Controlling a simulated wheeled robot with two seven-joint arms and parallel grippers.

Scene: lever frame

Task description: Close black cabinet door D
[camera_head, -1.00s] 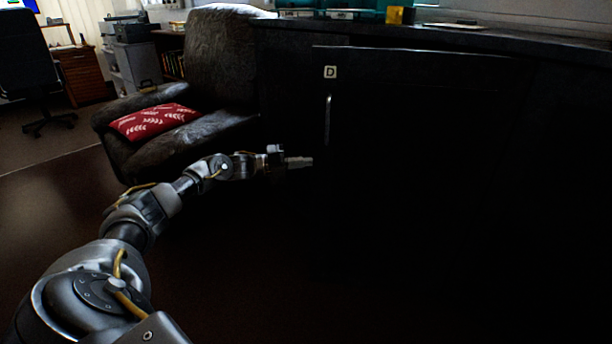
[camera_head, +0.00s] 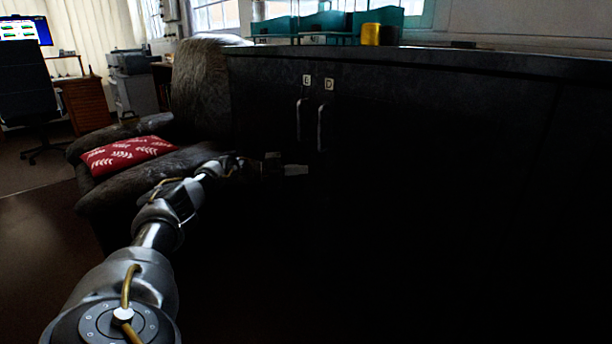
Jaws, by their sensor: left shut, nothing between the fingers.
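Black cabinet door D (camera_head: 400,130) carries a pale label with the letter D and a silver upright handle (camera_head: 321,127) near its left edge. It looks flush with the cabinet front, beside door E (camera_head: 270,105), though the dark picture hides any small gap. My left gripper (camera_head: 296,170) is shut and empty, just below the two handles and in front of the doors. I cannot tell whether it touches door D. My right gripper is not in view.
A dark armchair (camera_head: 200,92) with a red cushion (camera_head: 128,153) stands left of the cabinet, close to my left arm. Open floor lies at the lower left.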

